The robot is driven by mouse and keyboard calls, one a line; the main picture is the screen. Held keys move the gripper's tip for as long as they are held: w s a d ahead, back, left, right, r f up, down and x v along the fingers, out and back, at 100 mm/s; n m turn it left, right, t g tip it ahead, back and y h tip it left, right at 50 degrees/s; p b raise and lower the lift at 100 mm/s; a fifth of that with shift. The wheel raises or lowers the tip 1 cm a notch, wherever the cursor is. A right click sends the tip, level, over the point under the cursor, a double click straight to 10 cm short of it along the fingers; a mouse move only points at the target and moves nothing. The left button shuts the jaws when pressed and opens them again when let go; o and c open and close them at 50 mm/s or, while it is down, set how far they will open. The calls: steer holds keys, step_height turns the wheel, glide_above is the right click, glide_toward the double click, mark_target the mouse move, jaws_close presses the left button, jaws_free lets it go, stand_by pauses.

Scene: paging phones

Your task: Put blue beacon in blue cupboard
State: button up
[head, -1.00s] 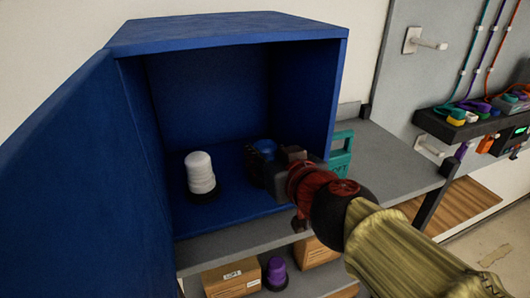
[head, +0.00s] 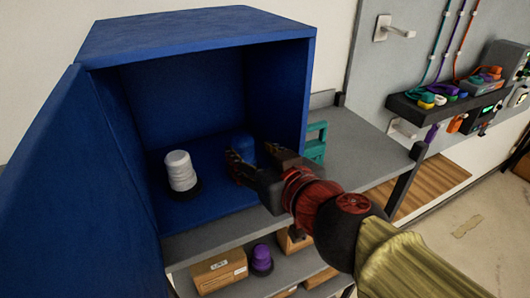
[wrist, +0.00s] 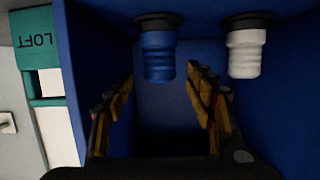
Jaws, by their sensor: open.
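The blue beacon (head: 243,148) stands inside the blue cupboard (head: 210,32), toward the right side of its floor. My gripper (head: 258,160) is open in front of it, and its fingers partly hide it in the head view. In the wrist view the blue beacon (wrist: 158,52) appears upside down with a dark base, ahead of and apart from my open fingers (wrist: 163,108). Nothing is between the fingers. The cupboard door (head: 75,190) stands open on the left.
A white beacon (head: 180,172) stands left of the blue one in the cupboard. A teal box (head: 316,142) stands just outside the right wall. Cardboard boxes (head: 220,270) and a purple beacon (head: 261,260) are on the shelf below. The grey shelf top (head: 365,150) at right has free room.

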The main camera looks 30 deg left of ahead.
steer(key=p+v, duration=0.3)
steer(key=v, duration=0.3)
steer(key=w+d+f+m+t+h, duration=0.2)
steer(key=w+d+m+h, duration=0.25)
steer(key=d, duration=0.75)
steer(key=w+d+f+m+t+h, duration=0.1)
steer(key=w+d+m+t+h, duration=0.25)
steer(key=d, duration=0.85)
steer(key=s+d+f+m+g+h, duration=0.1)
steer(key=s+d+f+g+h, duration=0.1)
steer(key=s+d+f+g, duration=0.3)
steer(key=s+d+f+m+g+h, duration=0.1)
steer(key=d+f+h, duration=0.25)
steer(key=d, duration=0.45)
steer(key=s+f+g+y, duration=0.2)
steer(key=s+f+g, duration=0.1)
steer(key=s, duration=0.4)
steer(key=shift+f, duration=0.7)
